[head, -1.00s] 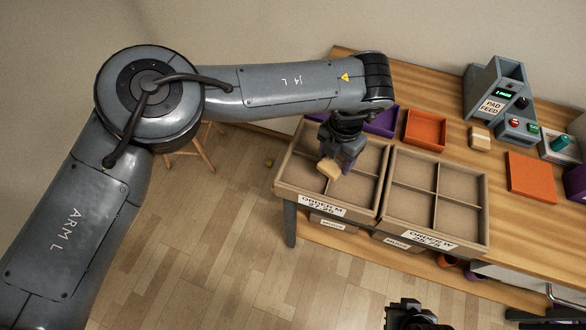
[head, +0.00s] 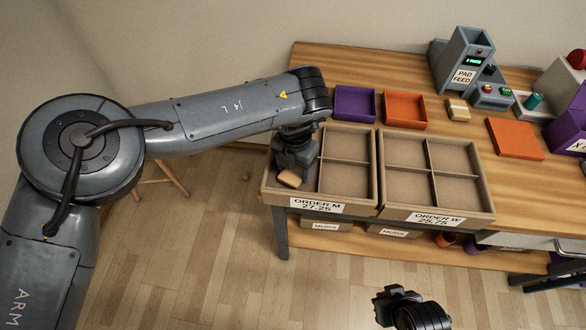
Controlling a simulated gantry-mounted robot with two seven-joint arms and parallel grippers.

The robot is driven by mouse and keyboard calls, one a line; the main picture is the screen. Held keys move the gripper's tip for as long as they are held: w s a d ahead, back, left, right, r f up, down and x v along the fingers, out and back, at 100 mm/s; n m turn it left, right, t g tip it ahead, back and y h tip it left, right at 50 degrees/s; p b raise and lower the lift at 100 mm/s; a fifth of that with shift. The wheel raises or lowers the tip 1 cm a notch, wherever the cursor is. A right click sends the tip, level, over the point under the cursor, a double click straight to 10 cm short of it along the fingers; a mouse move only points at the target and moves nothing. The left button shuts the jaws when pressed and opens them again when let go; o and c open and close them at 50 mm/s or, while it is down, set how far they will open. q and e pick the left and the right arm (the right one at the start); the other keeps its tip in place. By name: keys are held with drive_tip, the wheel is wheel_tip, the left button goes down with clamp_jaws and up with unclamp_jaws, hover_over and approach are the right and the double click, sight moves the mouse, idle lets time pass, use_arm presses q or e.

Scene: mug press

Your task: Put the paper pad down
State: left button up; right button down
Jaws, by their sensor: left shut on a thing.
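My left gripper (head: 291,168) is shut on a small tan paper pad (head: 289,180), pointing down. The pad is at the front left compartment of the cardboard tray labelled ORDER M (head: 317,208). I cannot tell whether it touches the compartment floor. The gripper and wrist hide part of the tray's left side. My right gripper (head: 384,298) is a dark shape low in the picture, in front of the table and far from the pad; its fingers are not clear.
The tray labelled ORDER W (head: 437,219) stands right of ORDER M and looks empty. Behind them are a purple tray (head: 355,103) and an orange tray (head: 405,110). Another tan pad (head: 458,109) lies near the pad feed machine (head: 465,70). An orange slab (head: 515,138) lies further right.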

sight(295, 170)
use_arm(q)
drive_tip(key=shift+r, duration=0.1)
drive_tip(key=shift+f, duration=0.2)
drive_tip(key=o, duration=1)
wheel_tip(295, 170, up, 12)
drive_tip(key=shift+r, duration=0.15)
idle(0.4)
